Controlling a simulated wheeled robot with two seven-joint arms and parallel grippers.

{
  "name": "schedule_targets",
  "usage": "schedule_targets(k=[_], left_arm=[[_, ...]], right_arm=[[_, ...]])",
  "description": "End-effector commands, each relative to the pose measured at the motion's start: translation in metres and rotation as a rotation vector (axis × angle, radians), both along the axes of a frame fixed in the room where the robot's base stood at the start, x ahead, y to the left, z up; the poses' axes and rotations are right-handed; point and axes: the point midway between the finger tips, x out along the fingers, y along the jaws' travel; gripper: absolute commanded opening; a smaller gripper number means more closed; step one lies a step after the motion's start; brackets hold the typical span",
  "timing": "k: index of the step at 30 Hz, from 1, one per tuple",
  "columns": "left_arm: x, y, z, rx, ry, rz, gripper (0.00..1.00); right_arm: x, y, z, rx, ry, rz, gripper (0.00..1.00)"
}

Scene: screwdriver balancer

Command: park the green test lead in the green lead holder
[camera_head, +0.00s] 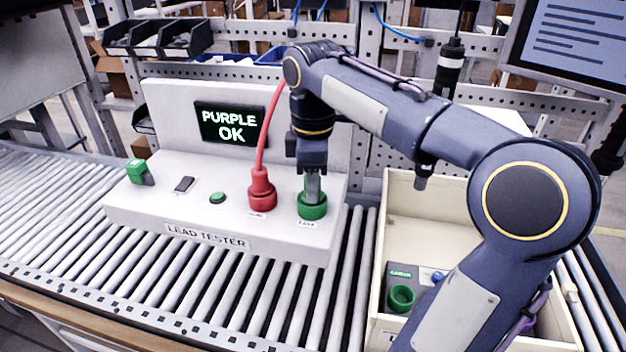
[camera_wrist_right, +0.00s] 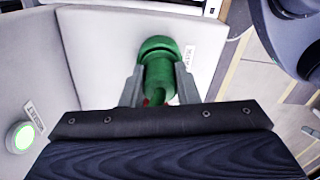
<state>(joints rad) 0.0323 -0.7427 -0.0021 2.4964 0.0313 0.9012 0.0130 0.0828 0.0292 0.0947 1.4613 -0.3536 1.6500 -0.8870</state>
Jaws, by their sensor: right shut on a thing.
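The green test lead's plug (camera_wrist_right: 158,80) is between the fingers of my right gripper (camera_head: 312,190), which is shut on it. The plug is at the green socket (camera_head: 313,209) at the right end of the lead tester. I cannot tell how deep it sits; the fingers hide part of it. In the right wrist view the fingers (camera_wrist_right: 158,92) grip the plug from both sides. The green lead holder (camera_head: 401,297) is a green ring in the cream bin at the lower right, and its opening looks empty. My left gripper is not in view.
The lead tester (camera_head: 165,217) shows "PURPLE OK" on its screen (camera_head: 230,124). A red lead (camera_head: 261,190) stands in the socket to the left. The cream bin (camera_head: 388,215) is partly hidden behind my right arm. Rollers (camera_head: 200,292) run in front of the tester.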

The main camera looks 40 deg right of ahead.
Motion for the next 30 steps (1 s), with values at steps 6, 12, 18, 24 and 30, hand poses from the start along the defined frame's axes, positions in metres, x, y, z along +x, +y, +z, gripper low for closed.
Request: schedule_targets(k=[6, 12, 18, 24, 30], left_arm=[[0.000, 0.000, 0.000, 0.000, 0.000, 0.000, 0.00], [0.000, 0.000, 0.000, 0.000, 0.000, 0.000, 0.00], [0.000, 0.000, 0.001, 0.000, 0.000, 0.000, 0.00], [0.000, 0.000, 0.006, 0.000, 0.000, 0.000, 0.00], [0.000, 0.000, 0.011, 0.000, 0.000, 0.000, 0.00]], right_arm=[[0.000, 0.000, 0.000, -0.001, -0.001, 0.000, 0.48], [0.000, 0.000, 0.000, -0.001, -0.001, 0.000, 0.54], [0.001, 0.000, 0.007, 0.000, -0.003, 0.000, 0.54], [0.001, 0.000, 0.040, 0.000, -0.004, 0.000, 0.54], [0.001, 0.000, 0.069, -0.001, -0.002, 0.001, 0.54]])
